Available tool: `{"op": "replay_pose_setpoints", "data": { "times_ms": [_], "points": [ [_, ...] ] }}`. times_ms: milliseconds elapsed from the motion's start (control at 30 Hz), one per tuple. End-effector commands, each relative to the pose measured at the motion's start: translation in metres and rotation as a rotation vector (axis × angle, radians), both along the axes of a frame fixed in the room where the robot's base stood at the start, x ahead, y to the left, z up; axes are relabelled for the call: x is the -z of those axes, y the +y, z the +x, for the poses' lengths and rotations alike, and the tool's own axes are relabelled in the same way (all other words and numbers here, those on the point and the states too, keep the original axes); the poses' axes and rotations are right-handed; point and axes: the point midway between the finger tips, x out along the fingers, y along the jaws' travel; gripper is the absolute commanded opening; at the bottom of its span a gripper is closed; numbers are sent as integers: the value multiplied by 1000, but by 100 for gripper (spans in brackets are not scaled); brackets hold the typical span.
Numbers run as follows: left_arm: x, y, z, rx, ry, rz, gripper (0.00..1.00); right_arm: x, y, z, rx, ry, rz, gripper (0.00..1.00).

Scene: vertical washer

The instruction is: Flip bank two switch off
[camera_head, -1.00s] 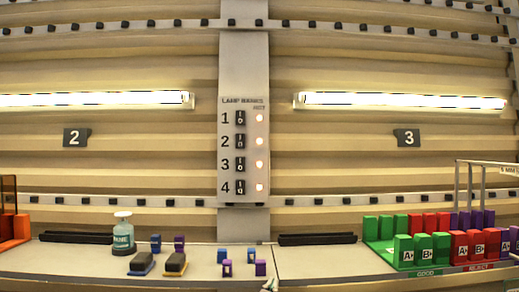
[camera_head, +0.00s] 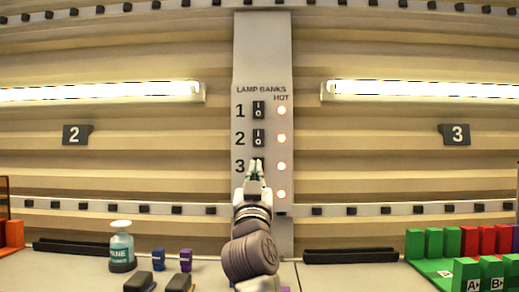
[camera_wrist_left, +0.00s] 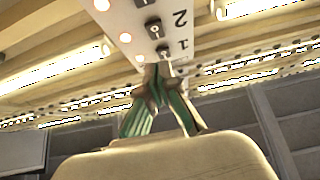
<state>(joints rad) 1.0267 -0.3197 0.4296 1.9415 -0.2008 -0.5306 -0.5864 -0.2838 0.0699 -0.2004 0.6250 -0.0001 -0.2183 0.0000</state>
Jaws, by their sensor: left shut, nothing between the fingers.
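In the left wrist view the bank two switch (camera_wrist_left: 153,27) shows beyond the fingertips. My left gripper (camera_head: 255,165) is shut and empty, pointing up at the panel. In the head view its tips are just below the bank two switch and overlap the row 3 switch. Contact cannot be told. The row 4 switch is hidden behind it. My right gripper is not in view.
The bank one switch (camera_head: 259,110) sits close above. All the HOT lamps glow, and the lamp tubes (camera_head: 100,92) on both sides are lit.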

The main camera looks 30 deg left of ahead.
Motion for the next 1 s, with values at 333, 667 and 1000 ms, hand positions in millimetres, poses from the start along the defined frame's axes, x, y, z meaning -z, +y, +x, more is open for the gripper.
{"op": "replay_pose_setpoints", "data": {
  "times_ms": [333,667,1000],
  "points": [
    [-2,1,2,-1,0,1,0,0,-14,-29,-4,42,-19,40],
    [-37,24,39,0,1,1,0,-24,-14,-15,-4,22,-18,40],
    [-55,54,88,0,5,1,0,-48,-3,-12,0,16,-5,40]
  ]
}}
